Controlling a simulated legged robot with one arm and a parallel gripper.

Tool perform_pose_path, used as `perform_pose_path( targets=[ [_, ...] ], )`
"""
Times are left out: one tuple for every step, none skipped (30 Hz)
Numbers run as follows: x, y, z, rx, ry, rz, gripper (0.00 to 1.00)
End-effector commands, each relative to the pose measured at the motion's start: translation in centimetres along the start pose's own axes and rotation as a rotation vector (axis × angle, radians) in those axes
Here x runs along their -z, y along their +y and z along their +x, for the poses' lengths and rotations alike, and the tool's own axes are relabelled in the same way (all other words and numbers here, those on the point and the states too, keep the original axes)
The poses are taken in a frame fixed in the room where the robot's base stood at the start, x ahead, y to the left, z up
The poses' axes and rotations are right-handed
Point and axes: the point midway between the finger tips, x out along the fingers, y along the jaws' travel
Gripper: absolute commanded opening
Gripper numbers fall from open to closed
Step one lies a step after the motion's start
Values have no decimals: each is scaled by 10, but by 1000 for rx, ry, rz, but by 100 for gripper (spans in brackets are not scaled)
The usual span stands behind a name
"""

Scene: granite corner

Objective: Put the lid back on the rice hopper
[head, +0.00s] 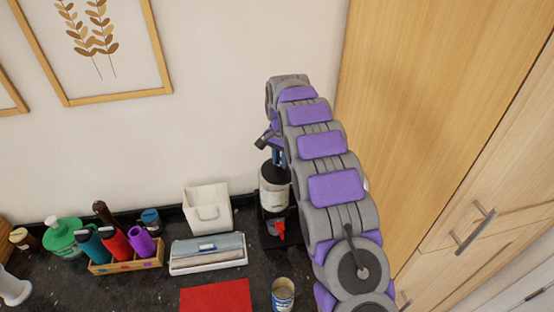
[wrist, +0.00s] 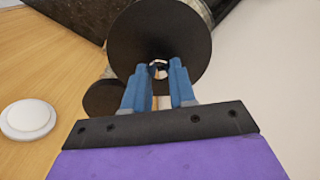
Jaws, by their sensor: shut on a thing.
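The rice hopper (head: 273,195) is a clear-and-white cylinder with a red part low at its front, standing at the back of the counter beside my arm. The lid is a black disc (wrist: 150,30) with a small knob, facing the wrist camera. My gripper (wrist: 157,72) has its blue fingers shut on the lid's knob. In the head view my gripper (head: 278,157) is just above the hopper's top, with the dark lid (head: 274,174) under it. A bit of the hopper's wall shows past the lid in the wrist view (wrist: 199,9). I cannot tell whether the lid is seated.
A white bin (head: 208,210), a long white box (head: 208,254), a red mat (head: 217,297) and a can (head: 283,293) are left of my arm. A wooden rack (head: 126,258) holds several colourful bottles. A wooden cabinet (head: 430,110) stands close on the right.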

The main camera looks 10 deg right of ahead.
Motion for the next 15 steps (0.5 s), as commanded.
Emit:
perform_pose_path(
  targets=[
    [-2,-2,0,-1,1,-2,0],
    [-2,-2,0,-1,2,-2,0],
    [-2,-3,0,-2,3,-2,0],
    [-3,-3,0,-3,3,-2,0],
    [-3,-4,0,-4,4,-2,0],
    [-4,-4,0,-4,4,-3,0],
    [-3,-4,0,-5,5,-3,0],
    [-3,-3,0,-4,5,-3,0],
    [-2,-2,0,-4,4,-3,0],
    [-1,-1,0,-4,4,-3,0],
    [0,0,0,-3,3,-3,0],
    [2,2,0,-2,2,-3,0],
    [4,4,0,-1,1,-2,0],
    [4,4,0,-1,1,-2,0],
    [6,6,0,0,0,-1,0]
  ],
)
